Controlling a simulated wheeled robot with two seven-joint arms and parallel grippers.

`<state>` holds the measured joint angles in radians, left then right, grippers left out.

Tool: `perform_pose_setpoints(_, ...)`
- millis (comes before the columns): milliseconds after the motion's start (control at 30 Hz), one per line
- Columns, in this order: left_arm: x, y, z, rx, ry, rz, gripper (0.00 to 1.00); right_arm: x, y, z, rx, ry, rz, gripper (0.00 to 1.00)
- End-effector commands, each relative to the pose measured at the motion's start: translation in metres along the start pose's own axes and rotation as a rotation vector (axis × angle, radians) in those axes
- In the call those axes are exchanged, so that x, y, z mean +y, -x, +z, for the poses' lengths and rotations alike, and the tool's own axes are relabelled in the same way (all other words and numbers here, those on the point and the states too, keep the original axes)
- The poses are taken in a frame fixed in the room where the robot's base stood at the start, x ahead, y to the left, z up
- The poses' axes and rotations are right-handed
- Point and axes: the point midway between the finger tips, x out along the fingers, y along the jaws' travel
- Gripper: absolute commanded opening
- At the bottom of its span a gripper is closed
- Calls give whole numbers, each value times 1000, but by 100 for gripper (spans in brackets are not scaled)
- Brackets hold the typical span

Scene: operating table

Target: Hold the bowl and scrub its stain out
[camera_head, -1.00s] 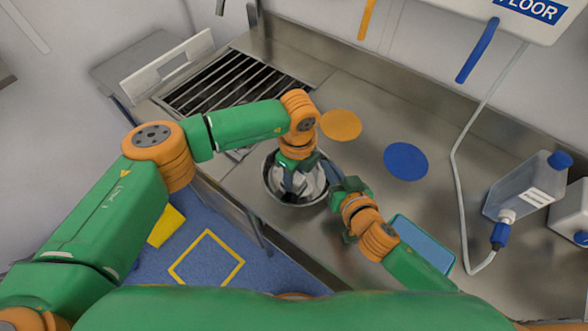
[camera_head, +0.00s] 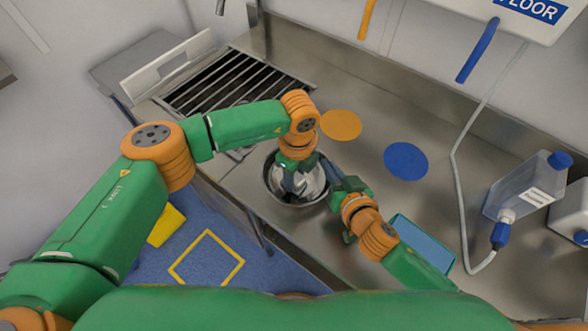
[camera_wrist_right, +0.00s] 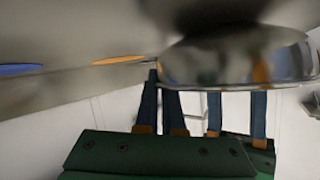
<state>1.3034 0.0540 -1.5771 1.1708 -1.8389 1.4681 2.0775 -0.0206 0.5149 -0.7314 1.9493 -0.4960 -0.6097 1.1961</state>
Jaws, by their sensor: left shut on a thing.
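The steel bowl (camera_head: 275,190) stands on the steel counter near its front edge. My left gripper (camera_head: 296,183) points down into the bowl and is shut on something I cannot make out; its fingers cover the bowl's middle. My right gripper (camera_head: 334,176) is at the bowl's right side, by the rim. In the right wrist view the bowl (camera_wrist_right: 270,68) is close to the right gripper's fingertips (camera_wrist_right: 190,95). Those fingers stand apart, and one is partly covered by the bowl. I cannot make out a stain.
An orange disc (camera_head: 341,125) and a blue disc (camera_head: 405,161) lie behind the bowl. A blue tray (camera_head: 421,243) is right of it, partly behind my right arm. A slatted drain (camera_head: 225,85) is at the back left.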

Motion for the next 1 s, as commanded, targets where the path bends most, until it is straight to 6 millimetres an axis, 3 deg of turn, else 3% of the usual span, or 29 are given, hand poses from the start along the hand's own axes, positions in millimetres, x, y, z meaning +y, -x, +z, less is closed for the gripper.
perform_pose_setpoints(167, 3, 0, -2, 0, 1, 1, 0, 0, 0, 1, -3, 0, 1, 0)
perform_pose_setpoints(600, -14, -1, 15, -1, 2, 0, 0, 0, 0, 1, -3, 0, 1, 0)
perform_pose_setpoints(1000, -6, 4, 6, 0, 1, -1, 0, 0, 0, 1, -3, 0, 1, 0)
